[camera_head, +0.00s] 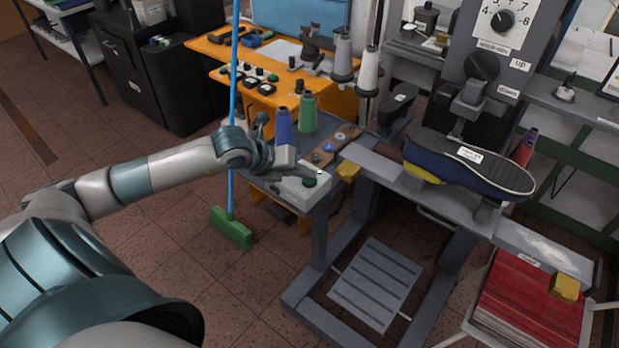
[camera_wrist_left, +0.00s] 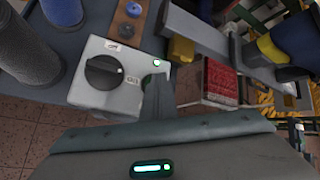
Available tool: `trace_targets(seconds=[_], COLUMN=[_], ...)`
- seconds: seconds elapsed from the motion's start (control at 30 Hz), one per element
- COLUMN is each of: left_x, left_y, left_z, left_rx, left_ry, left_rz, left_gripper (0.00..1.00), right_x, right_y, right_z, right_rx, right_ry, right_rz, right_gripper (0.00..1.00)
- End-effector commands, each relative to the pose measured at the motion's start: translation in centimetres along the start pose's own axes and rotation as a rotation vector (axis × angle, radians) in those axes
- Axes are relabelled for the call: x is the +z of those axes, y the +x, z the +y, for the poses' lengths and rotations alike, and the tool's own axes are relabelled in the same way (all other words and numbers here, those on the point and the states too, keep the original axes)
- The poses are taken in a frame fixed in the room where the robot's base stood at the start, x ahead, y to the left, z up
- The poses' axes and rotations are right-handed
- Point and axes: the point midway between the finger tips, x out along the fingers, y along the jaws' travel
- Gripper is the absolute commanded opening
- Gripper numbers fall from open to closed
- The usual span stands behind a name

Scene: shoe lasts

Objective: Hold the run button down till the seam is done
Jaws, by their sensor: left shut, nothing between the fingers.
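A pale control box (camera_head: 295,190) sits at the bench corner; it also shows in the left wrist view (camera_wrist_left: 88,92) with a black knob (camera_wrist_left: 104,72) and a small green-lit spot (camera_wrist_left: 156,63). My left gripper (camera_head: 313,170) is shut and empty, its fingertips low over the box. In the left wrist view its fingers (camera_wrist_left: 156,90) cover part of the box's right side beside the knob. A blue-and-black shoe (camera_head: 470,165) sits on the grey machine. My right gripper is not in view.
Blue (camera_head: 284,127) and green (camera_head: 308,112) thread cones stand just behind the box. A blue-handled broom (camera_head: 231,228) stands behind my left arm. A crate of red sheets (camera_head: 530,305) is at lower right.

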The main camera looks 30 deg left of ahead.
Motion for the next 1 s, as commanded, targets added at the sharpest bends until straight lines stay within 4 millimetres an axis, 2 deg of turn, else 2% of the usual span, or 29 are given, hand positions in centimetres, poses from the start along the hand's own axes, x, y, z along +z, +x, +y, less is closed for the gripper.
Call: trace_targets(seconds=[1.0], left_x=[1.5], left_y=[-2.0], left_z=[-1.5], left_rx=[-0.001], left_ry=[0.001], left_rz=[-0.001], left_gripper=[0.00], right_x=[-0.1], right_y=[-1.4], right_z=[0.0], right_rx=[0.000], right_ry=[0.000], right_rz=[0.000], right_gripper=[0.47])
